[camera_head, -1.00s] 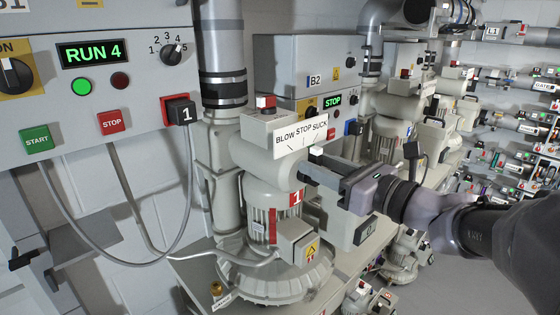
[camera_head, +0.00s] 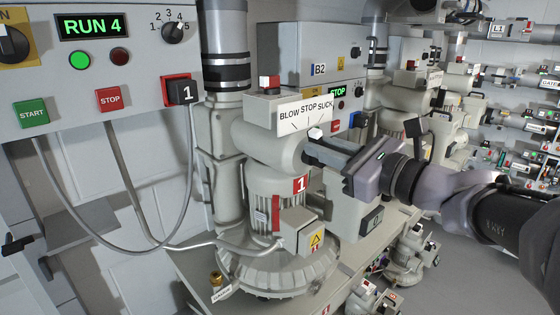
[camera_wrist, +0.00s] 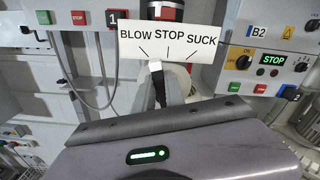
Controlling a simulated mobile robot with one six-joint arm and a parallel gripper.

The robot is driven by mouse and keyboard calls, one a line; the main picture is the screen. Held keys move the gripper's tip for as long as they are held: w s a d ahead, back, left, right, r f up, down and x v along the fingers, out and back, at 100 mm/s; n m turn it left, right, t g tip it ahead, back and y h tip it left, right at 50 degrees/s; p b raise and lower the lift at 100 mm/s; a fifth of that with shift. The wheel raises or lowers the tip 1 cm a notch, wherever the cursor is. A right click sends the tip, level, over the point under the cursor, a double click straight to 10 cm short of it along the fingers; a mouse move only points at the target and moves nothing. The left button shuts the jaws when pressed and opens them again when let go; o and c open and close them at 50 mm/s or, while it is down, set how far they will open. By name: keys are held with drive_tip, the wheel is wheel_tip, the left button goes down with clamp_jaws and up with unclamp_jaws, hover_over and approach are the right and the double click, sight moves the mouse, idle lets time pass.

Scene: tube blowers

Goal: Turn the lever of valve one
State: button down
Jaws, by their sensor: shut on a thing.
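Valve one's lever has a white tip (camera_head: 315,133) and a dark shaft (camera_wrist: 159,90). It stands at the end of the pale valve body (camera_head: 262,142), above the motor with the red "1" plate (camera_head: 300,184). The white sign (camera_head: 305,112) reads BLOW, STOP, SUCK, with a mark under each word. In the wrist view the tip appears below the sign, between the BLOW and STOP marks. My gripper (camera_head: 312,152) reaches in from the right, its fingers shut on the lever with the tip sticking out above. The fingers partly hide the shaft.
The left control panel (camera_head: 140,75) shows RUN 4, with green START and red STOP buttons. The B2 panel (camera_head: 290,48) behind shows STOP. Cables (camera_head: 100,235) hang at the left. More blower units stand behind and to the right; grey floor is open at lower right.

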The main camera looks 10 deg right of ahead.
drive_tip(key=n+b, duration=0.1)
drive_tip(key=b, duration=0.1)
drive_tip(key=n+b, duration=0.1)
drive_tip(key=f+n+b, duration=0.1)
drive_tip(key=b, duration=0.1)
drive_tip(key=shift+s+a+n+b, duration=0.3)
drive_tip(key=shift+a+n+b, duration=0.05)
drive_tip(key=shift+a+n, duration=0.05)
drive_tip(key=shift+s+a+n+b, duration=0.15)
drive_tip(key=shift+n+b, duration=0.55)
drive_tip(key=shift+b, duration=0.4)
drive_tip(key=c, duration=1.4)
unclamp_jaws()
